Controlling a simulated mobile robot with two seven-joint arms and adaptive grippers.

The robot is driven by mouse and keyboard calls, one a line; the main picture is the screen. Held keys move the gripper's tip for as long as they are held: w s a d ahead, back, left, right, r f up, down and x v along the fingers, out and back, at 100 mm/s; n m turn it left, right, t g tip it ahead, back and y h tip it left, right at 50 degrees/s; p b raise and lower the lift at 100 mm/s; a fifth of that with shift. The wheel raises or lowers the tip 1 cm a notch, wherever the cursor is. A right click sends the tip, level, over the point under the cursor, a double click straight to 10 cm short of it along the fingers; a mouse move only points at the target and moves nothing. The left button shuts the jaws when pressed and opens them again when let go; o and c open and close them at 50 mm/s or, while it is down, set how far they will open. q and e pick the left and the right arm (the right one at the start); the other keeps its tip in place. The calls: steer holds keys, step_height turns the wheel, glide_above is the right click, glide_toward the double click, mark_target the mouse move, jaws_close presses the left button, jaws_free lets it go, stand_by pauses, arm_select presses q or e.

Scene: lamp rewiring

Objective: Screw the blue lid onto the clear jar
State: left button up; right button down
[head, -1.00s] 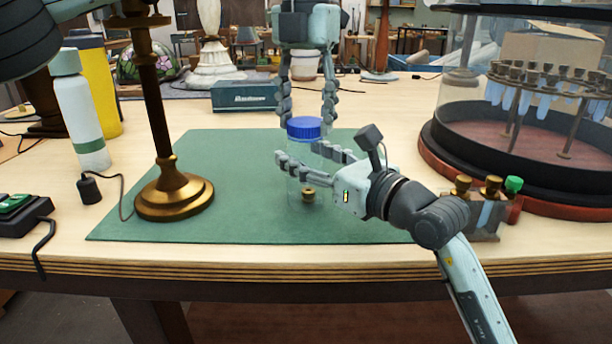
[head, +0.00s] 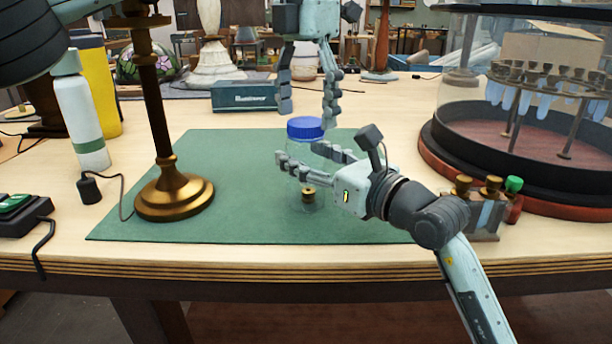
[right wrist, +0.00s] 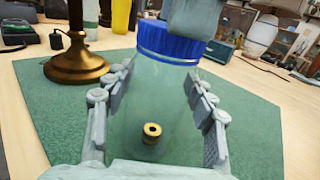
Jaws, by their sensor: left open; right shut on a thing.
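The clear jar (head: 305,172) stands upright on the green mat (head: 240,215), with a small brass piece (head: 308,194) inside near its bottom. The blue lid (head: 305,127) sits on the jar's mouth; how tightly it is threaded cannot be told. My right gripper (head: 298,160) is shut around the jar's body from the right. In the right wrist view the jar (right wrist: 160,105) is between both fingers, under the lid (right wrist: 170,42). My left gripper (head: 307,108) is open just above the lid, pointing down, with its fingers apart from the lid.
A brass lamp stand (head: 174,195) is left of the jar, with a white bottle (head: 80,115) beyond it. A glass-domed display (head: 530,130) and small brass-capped vials (head: 487,205) are at the right. The mat's left front is clear.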

arm_select(q)
step_height(320, 180, up, 11)
stand_by(0.3)
arm_select(e)
steer(key=shift+c, duration=2.4)
jaws_free()
steer(key=shift+s, duration=0.1)
steer(key=v, duration=1.2)
